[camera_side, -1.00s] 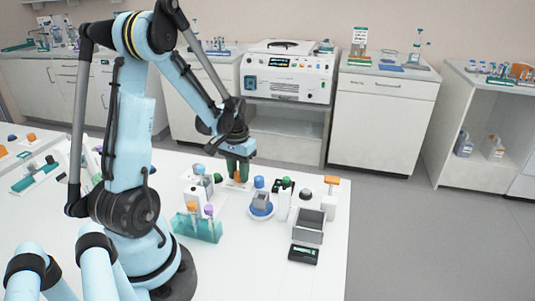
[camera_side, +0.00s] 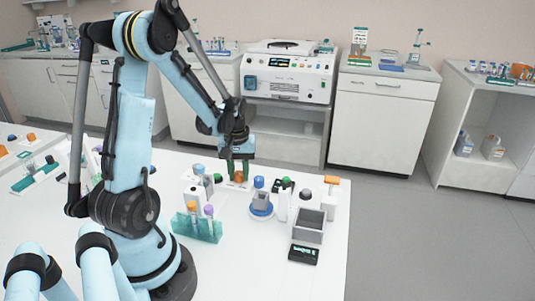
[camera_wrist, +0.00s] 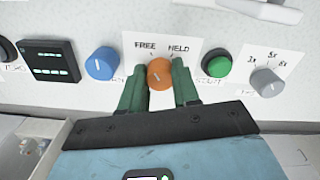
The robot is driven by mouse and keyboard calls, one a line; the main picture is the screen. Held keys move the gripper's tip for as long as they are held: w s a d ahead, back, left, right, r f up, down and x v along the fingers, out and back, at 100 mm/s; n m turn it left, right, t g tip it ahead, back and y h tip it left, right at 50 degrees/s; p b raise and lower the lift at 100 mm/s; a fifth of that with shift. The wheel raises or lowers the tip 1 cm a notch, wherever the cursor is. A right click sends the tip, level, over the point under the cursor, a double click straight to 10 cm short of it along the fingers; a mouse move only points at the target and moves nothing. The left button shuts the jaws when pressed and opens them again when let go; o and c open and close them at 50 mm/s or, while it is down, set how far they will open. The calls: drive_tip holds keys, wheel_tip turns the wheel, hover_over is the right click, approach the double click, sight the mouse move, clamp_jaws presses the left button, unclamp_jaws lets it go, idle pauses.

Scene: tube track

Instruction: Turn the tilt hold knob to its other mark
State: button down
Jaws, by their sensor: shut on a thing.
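The tilt hold knob is a small round orange knob (camera_wrist: 160,73) on a white panel, below the printed words FREE (camera_wrist: 145,46) and HELD (camera_wrist: 178,49). It has a pale pointer line; which mark it points at is hard to tell. My gripper (camera_wrist: 159,80) has its green fingers on the left and right sides of the knob and is shut on it. The fingers hide part of the knob's sides. In the side view my gripper (camera_side: 238,168) is low at the far edge of the white bench, with orange showing between its fingers.
In the wrist view a blue knob (camera_wrist: 103,63) and a dark display (camera_wrist: 49,61) sit left of the orange knob. A green START button (camera_wrist: 216,63) and a grey knob (camera_wrist: 267,82) sit right. A tube rack (camera_side: 197,228) and grey bin (camera_side: 310,226) stand on the bench.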

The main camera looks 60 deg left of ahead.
sight(239, 173)
drive_tip(key=c, duration=0.8)
unclamp_jaws()
drive_tip(key=shift+r, duration=0.15)
wheel_tip(239, 173, up, 12)
drive_tip(key=shift+f, duration=0.1)
